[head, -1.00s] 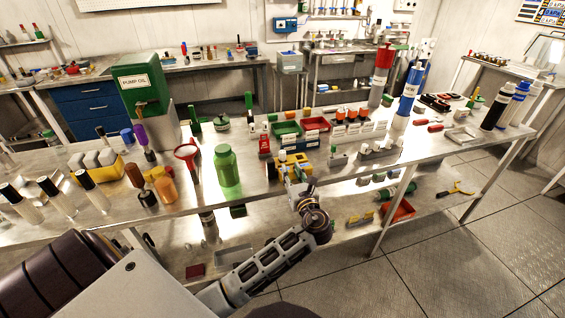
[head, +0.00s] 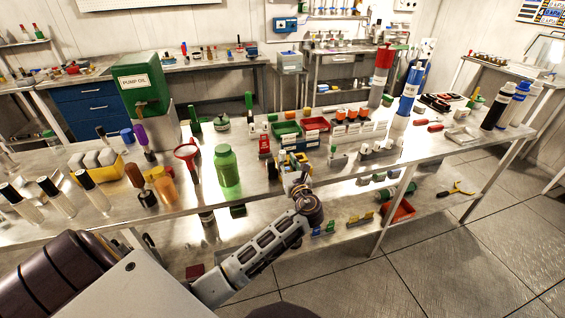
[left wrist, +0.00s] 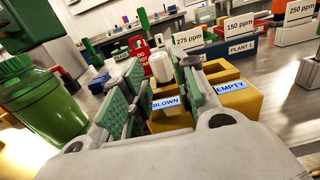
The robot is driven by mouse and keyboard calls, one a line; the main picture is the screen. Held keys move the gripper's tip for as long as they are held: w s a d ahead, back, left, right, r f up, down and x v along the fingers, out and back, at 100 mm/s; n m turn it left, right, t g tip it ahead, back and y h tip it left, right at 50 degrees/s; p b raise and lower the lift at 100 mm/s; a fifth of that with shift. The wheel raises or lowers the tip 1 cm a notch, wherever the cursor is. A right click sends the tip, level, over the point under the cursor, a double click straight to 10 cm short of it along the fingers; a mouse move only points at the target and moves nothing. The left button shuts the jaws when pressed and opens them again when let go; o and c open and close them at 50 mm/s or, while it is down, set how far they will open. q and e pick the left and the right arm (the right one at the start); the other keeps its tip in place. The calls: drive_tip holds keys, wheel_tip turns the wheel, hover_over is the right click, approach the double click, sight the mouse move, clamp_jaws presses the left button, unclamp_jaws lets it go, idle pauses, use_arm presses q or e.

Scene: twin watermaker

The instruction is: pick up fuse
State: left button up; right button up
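My left gripper (head: 295,180) is at the front edge of the bench, and it also shows in the left wrist view (left wrist: 162,72). Its two green-padded fingers stand apart, with nothing visibly clamped between them. A yellow box (left wrist: 243,103) with blue labels reading BLOWN and EMPTY lies just beyond and between the fingers. A white cylinder (left wrist: 160,68), perhaps a fuse, stands upright between the fingertips in that view; I cannot tell its exact depth. In the head view the gripper hides most of the yellow box. My right gripper is not in view.
Green (head: 286,129) and red (head: 316,124) bins are behind. Labelled ppm blocks (left wrist: 240,27) stand to the right.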

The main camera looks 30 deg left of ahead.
sight(283, 153)
use_arm(q)
drive_tip(key=x, duration=0.3)
drive_tip(key=shift+w+a, duration=0.25)
drive_tip(key=shift+a, duration=0.05)
drive_tip(key=shift+w+a, duration=0.35)
drive_tip(key=shift+c, duration=0.3)
clamp_jaws()
drive_tip(key=shift+r, duration=0.5)
wheel_tip(283, 153, up, 3)
wheel_tip(283, 153, up, 5)
drive_tip(key=shift+f+p, duration=0.15)
drive_tip(key=shift+p, duration=0.4)
drive_tip(key=shift+r, duration=0.65)
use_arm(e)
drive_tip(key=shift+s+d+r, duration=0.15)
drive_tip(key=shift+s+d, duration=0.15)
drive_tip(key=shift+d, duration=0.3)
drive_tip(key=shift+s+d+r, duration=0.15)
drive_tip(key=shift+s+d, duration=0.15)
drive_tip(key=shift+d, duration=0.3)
